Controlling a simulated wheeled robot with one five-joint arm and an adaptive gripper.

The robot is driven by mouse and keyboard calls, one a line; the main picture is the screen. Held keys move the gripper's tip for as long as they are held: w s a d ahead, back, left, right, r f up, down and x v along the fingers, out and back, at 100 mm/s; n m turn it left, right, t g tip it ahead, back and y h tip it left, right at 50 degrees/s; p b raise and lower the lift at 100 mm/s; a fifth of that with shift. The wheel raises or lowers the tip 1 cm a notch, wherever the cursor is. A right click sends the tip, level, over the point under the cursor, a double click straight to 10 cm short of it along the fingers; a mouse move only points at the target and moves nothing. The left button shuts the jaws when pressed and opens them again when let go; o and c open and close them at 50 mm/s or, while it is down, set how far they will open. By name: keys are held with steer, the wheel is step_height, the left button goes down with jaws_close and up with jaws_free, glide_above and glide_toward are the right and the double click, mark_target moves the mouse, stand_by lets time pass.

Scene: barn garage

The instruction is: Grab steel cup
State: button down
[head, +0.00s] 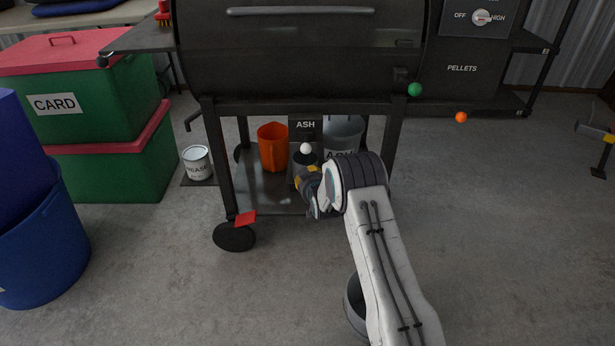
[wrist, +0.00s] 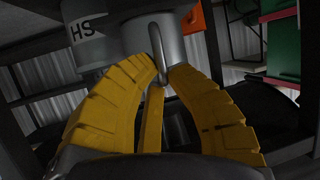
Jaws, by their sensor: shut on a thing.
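The steel cup (wrist: 140,36) is a plain grey cylinder at the top middle of the wrist view, with a curved handle (wrist: 157,55) towards me. My gripper (wrist: 166,76) has its yellow fingers closed around that handle. In the head view my gripper (head: 308,184) reaches in under the front of the grill. The cup (head: 304,159) shows there only as a dark, partly hidden shape just beyond the fingers. I cannot tell whether its base touches the shelf.
An orange bucket (head: 272,147) stands left of the cup and a grey ash bucket (head: 344,133) right and behind. The grill legs (head: 219,160) flank the shelf (head: 262,195). A grease can (head: 197,162) is outside left. Front floor is open.

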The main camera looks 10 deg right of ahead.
steer(key=c, duration=1.2)
jaws_free()
steer(key=shift+v, duration=6)
